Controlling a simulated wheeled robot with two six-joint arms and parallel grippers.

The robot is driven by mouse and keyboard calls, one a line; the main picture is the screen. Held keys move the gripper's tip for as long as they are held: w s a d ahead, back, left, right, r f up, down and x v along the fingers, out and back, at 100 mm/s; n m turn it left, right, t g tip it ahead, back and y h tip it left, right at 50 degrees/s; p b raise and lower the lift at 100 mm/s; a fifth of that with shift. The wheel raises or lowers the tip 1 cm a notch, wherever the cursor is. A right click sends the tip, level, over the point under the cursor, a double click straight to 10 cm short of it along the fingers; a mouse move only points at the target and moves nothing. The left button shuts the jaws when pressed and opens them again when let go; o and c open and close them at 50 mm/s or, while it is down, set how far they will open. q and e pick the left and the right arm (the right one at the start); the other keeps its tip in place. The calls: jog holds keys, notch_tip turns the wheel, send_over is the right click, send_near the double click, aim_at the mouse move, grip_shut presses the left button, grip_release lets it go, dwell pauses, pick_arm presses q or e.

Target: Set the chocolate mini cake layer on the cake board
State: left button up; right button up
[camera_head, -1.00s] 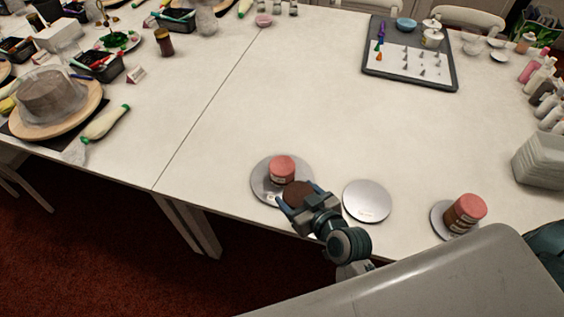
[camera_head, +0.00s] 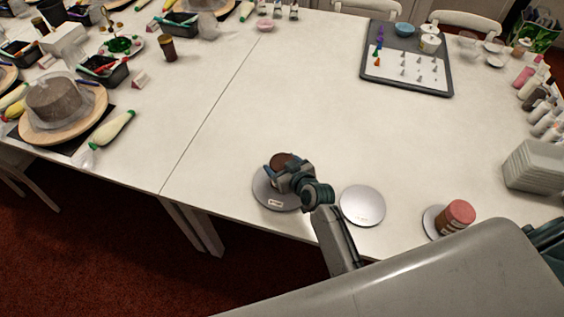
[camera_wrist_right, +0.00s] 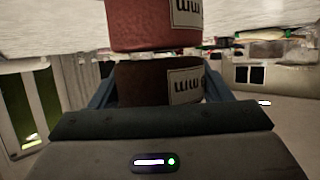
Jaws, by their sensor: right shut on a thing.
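My right gripper (camera_head: 280,170) is over the left silver disc (camera_head: 268,200) and is shut on the dark brown chocolate mini cake layer (camera_head: 282,158). In the right wrist view the chocolate layer (camera_wrist_right: 145,85), with a white label, sits between the two fingers. A pink-red layer (camera_wrist_right: 150,25) lies right against or very close to it; that view looks upside down, so the pink layer is underneath. In the head view my gripper and the chocolate layer hide the pink one. My left gripper is not in view.
An empty silver disc (camera_head: 362,206) is just right of my gripper. Another disc (camera_head: 431,221) farther right holds a pink-topped cake (camera_head: 459,214). A dark tray (camera_head: 448,91) with piping tips is at the back. The middle of the table is clear.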

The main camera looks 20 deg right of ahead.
jog(key=shift+f, duration=0.25)
jog(key=shift+f, duration=0.1)
jog(key=o, duration=1)
jog(key=shift+f, duration=0.1)
jog(key=shift+c, duration=0.2)
